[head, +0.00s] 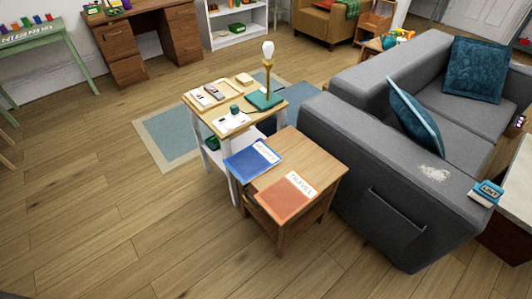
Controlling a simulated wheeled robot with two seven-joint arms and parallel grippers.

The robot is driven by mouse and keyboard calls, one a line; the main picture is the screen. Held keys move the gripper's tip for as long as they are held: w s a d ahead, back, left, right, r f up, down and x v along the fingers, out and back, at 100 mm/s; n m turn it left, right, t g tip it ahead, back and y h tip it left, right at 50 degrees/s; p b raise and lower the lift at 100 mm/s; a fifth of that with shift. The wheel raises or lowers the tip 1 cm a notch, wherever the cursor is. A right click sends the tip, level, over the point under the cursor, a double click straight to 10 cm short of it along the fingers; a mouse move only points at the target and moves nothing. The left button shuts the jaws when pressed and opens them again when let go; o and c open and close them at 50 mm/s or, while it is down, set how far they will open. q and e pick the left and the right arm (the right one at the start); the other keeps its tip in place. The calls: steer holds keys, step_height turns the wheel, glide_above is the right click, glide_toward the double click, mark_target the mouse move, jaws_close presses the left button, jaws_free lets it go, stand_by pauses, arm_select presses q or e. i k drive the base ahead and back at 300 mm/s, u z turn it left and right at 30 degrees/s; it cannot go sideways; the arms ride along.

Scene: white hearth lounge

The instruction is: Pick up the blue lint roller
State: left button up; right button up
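A small blue object (489,190) with white lettering that seems to read "LINT" is at the right, on the end of the grey sofa's (340,140) near arm; it looks like the blue lint roller. A paler part shows along its lower left side. A whitish speckled patch (434,173) lies on the sofa arm to its left. Neither of my grippers shows in the head view.
A wooden side table (318,164) with an orange "TRAVEL" book (287,198) and a blue book (253,158) stands left of the sofa. Behind it, a light-topped table (215,112) holds a lamp (267,75). The wooden floor (110,235) at left is clear.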

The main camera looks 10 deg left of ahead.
mark_target(487, 194)
steer(key=z, duration=1.7)
